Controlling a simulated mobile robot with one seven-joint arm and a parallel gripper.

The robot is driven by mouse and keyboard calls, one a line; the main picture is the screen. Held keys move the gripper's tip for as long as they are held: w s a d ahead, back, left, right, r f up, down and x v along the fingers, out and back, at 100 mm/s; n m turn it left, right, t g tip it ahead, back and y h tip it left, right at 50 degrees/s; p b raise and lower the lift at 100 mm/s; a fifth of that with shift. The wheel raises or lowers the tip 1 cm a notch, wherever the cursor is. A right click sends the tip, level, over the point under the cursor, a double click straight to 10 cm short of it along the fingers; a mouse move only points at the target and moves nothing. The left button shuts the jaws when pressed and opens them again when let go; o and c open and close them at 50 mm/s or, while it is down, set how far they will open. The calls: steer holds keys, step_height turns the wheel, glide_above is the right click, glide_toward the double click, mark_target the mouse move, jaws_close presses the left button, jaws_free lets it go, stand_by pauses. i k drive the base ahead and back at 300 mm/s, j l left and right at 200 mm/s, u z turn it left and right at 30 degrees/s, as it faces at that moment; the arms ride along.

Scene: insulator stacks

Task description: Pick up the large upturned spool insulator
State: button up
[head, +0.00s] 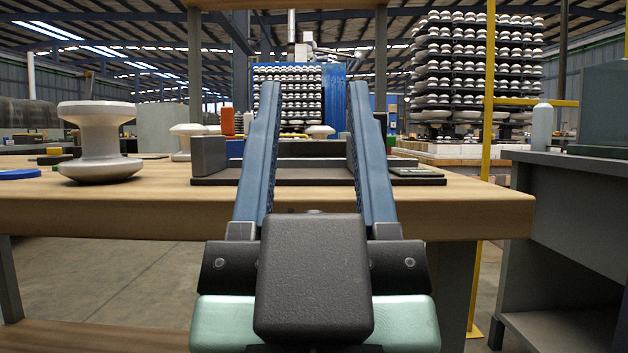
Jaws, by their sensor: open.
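A large white spool insulator (100,142) stands upright on the wooden workbench (420,210) at the left, with a wide flange at top and bottom and a narrower waist. My gripper (313,95) is in the middle of the view, with two long blue fingers spread wide apart. It is open and nothing is between the fingers. It is to the right of the large spool and apart from it. A smaller white insulator (188,140) stands farther back, partly hidden behind a grey block. Another small white insulator (320,131) shows between my fingers, farther off.
A dark tray-like fixture (300,178) with a grey block (209,156) lies on the bench behind my fingers. A blue ring-like item (18,174) lies at far left. A grey side table (580,200) and yellow post (490,90) stand right. Racks of insulators stand behind.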

mark_target(101, 161)
steer(key=i+j+u, duration=0.15)
steer(key=u, duration=0.35)
steer(key=i+j+u, duration=0.15)
steer(key=u, duration=0.35)
